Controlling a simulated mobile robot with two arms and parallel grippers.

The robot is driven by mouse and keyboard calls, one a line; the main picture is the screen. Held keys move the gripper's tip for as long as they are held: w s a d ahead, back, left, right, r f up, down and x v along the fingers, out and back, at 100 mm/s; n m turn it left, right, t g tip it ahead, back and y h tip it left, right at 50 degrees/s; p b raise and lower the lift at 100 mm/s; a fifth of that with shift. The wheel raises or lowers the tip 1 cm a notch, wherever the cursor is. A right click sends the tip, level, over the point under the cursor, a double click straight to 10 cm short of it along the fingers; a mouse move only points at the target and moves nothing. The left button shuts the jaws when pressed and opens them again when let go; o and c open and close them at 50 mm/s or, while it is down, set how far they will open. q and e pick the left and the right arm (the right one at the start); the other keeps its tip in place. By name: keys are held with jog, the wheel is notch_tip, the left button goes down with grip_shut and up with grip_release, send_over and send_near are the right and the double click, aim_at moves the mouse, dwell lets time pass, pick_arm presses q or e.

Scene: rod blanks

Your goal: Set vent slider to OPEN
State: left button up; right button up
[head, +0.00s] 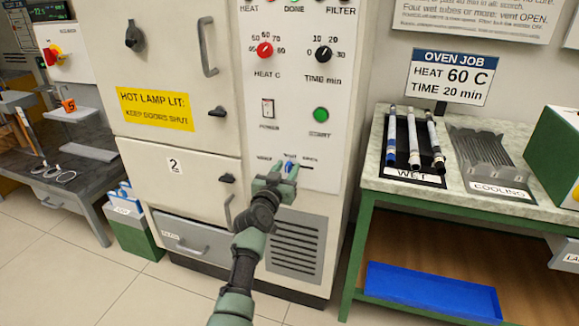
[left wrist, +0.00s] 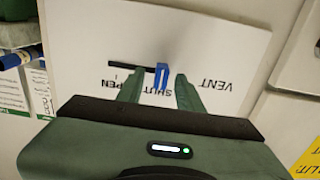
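The vent slider has a blue knob (head: 289,164) low on the white oven panel. In the left wrist view, which shows the labels upside down, the blue knob (left wrist: 162,77) stands at the SHUT end of a short dark slot (left wrist: 130,66). The slot runs from it toward the OPEN label, whose text is partly hidden by a finger. My left gripper (head: 280,174) is at the panel. In the left wrist view, the left gripper (left wrist: 160,90) is open, one finger on each side of the knob, with gaps visible. My right gripper is not in view.
The oven's doors (head: 170,180) are closed, left of the panel. A bench (head: 510,205) to the right bears a WET rack (head: 400,165) with rods and a grey COOLING rack (head: 485,155). A blue tray (head: 430,290) lies below. Floor (head: 120,290) is clear at the lower left.

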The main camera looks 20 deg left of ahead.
pick_arm(q)
grip_shut()
dwell(1.5)
